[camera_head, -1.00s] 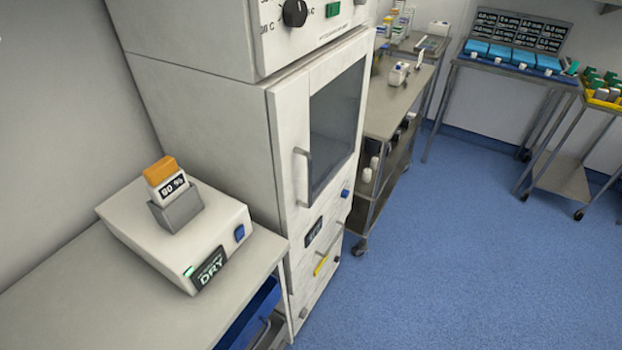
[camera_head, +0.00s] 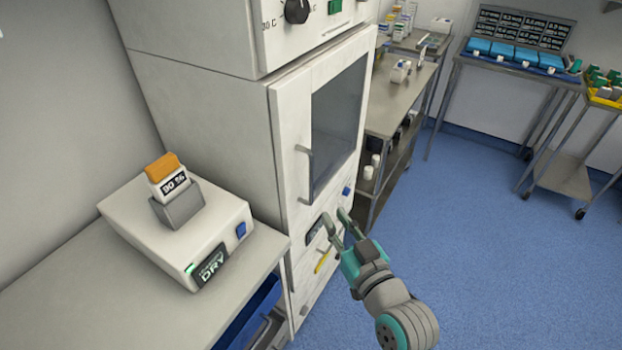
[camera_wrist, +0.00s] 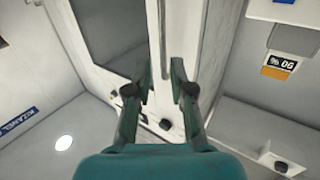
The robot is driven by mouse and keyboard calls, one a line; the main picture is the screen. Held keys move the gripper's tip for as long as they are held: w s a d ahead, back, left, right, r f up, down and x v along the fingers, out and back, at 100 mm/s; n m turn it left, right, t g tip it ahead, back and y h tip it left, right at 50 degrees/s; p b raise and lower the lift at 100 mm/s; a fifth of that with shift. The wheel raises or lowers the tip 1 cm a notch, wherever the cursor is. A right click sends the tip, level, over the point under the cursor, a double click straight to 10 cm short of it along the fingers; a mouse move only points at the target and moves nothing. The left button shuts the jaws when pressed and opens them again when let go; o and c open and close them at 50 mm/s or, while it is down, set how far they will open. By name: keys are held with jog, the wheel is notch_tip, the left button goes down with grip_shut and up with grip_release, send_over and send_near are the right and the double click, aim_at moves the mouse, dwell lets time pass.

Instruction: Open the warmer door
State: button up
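The warmer is a tall white cabinet (camera_head: 205,130). Its door (camera_head: 290,150) has a dark glass window (camera_head: 337,125) and looks closed. A grey vertical bar handle (camera_head: 304,175) is on the door's left side. My gripper (camera_head: 334,216) is in front of the cabinet, lower and to the right of the handle, with its fingers apart and nothing between them. In the wrist view, my gripper (camera_wrist: 162,78) points at the cabinet front, with the dark window (camera_wrist: 110,38) to the left. A thin bar, seemingly the handle (camera_wrist: 163,40), shows beyond the fingertips.
A white device marked DRY (camera_head: 180,235) stands on the grey counter (camera_head: 60,300) at left. Below the door are a small display and a drawer with a yellow-marked handle (camera_head: 322,262). A steel cart (camera_head: 400,105) stands beyond the cabinet. Blue floor (camera_head: 480,240) is clear at right.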

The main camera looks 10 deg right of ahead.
aim_at(312, 181)
jog(key=x, duration=0.4)
jog(key=r+x, duration=0.1)
jog(key=x, duration=0.7)
jog(key=shift+a+r, duration=0.2)
jog(key=shift+r, duration=0.15)
jog(key=shift+s, duration=0.1)
grip_shut()
